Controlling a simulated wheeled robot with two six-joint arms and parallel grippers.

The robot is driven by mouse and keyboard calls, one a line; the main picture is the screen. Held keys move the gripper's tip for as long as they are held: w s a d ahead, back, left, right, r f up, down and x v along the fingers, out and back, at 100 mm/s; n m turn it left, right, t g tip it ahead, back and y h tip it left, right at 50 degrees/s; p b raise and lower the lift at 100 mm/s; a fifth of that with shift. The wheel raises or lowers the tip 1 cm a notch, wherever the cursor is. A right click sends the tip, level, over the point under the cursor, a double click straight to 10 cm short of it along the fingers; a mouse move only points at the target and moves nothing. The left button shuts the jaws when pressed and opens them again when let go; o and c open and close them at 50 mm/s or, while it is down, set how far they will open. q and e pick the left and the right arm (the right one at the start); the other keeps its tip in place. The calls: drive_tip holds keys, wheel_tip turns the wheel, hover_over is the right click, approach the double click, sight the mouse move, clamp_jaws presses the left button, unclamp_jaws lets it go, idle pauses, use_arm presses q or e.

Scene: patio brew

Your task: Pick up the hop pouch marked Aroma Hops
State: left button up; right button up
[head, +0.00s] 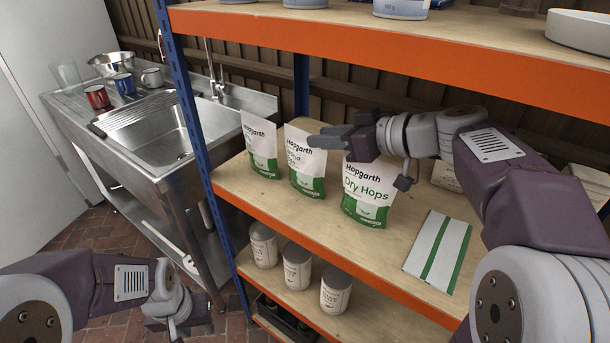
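Three upright white-and-green Hopgarth pouches stand on the middle shelf. The middle pouch (304,178) shows only the end of its label, "ma", which fits Aroma Hops; the gripper covers part of its upper right side. The right pouch (368,195) reads Dry Hops. The left pouch (261,150) has a label too small to read. My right gripper (322,137) reaches in from the right, its fingers pointing left at the middle pouch's upper part; contact and finger gap are unclear. My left gripper (174,326) is low at the bottom left, far from the pouches.
A flat white-and-green item (438,250) lies on the shelf at right. The orange-edged upper shelf (420,60) hangs above the pouches, and a blue post (186,105) stands at left. Cans (297,267) stand on the shelf below. A steel sink (150,135) with mugs is at left.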

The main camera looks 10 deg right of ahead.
sight(305, 163)
drive_tip(key=shift+w+f, duration=0.3)
drive_tip(key=shift+w, duration=0.3)
drive_tip(key=x, duration=0.4)
drive_tip(key=shift+a+r, duration=0.2)
drive_tip(key=shift+r, duration=0.05)
drive_tip(key=shift+w+a+f, duration=0.1)
drive_tip(key=shift+w+f, duration=0.05)
drive_tip(key=shift+w, duration=0.15)
drive_tip(key=shift+s, duration=0.1)
clamp_jaws()
